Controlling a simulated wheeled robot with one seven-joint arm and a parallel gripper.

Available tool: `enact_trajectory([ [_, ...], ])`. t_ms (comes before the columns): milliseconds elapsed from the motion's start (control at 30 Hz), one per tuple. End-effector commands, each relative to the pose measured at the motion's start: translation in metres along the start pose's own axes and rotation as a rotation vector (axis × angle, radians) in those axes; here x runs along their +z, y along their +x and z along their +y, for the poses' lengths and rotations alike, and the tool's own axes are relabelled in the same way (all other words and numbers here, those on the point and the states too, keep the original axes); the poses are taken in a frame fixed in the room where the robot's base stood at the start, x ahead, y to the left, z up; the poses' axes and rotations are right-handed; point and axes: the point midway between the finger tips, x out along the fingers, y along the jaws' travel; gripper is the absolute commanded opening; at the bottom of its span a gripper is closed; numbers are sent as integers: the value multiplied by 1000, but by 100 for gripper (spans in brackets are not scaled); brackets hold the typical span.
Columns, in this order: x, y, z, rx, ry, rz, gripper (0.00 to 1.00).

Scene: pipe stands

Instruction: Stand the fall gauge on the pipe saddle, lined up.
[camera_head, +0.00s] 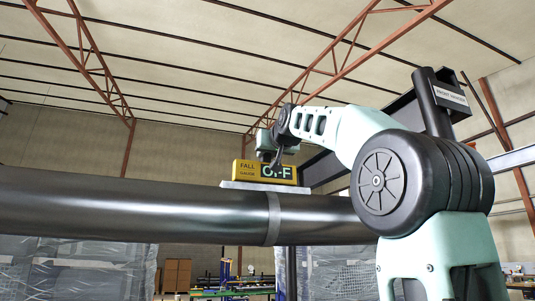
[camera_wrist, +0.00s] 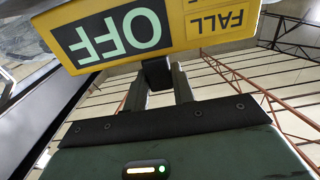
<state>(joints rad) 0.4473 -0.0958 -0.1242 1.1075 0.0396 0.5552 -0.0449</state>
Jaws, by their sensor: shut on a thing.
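The fall gauge (camera_head: 247,173) is a yellow box marked FALL GAUGE with a dark panel reading OFF. In the head view it is right over the pale flat plate of the pipe saddle (camera_head: 228,185), on top of the big dark pipe. Its lower edge runs roughly parallel to the plate; I cannot tell whether they touch. My gripper (camera_head: 276,163) comes down from above at the gauge. In the wrist view the gauge (camera_wrist: 190,28) shows upside down, and my gripper (camera_wrist: 160,82) is shut on its small black grip. The saddle is not clear in the wrist view.
The dark horizontal pipe (camera_head: 120,210) spans the head view, with a grey band (camera_head: 273,220) around it below the gauge. A dark post (camera_head: 433,95) with a sign stands at the right, behind my arm. Wrapped pallets (camera_head: 75,272) stand below the pipe.

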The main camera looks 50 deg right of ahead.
Motion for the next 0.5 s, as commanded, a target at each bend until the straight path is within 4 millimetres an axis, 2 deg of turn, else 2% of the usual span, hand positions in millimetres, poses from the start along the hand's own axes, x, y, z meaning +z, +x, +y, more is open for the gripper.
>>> enact_trajectory([
  [500, 7, 0, 0, 0, 0, 2, 0],
])
